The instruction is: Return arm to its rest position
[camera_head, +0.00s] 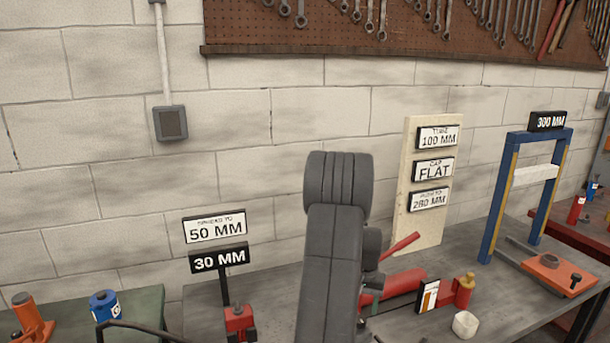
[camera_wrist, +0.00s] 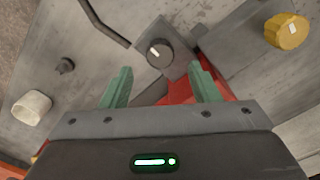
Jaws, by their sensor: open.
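My gripper (camera_wrist: 160,78) shows in the wrist view with its two green fingers spread apart and nothing between them. The fingers point toward a dark round knob (camera_wrist: 160,52) on a grey block, and a red part shows behind and below the fingers.
A board with signs (camera_head: 425,228) leans at the wall.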

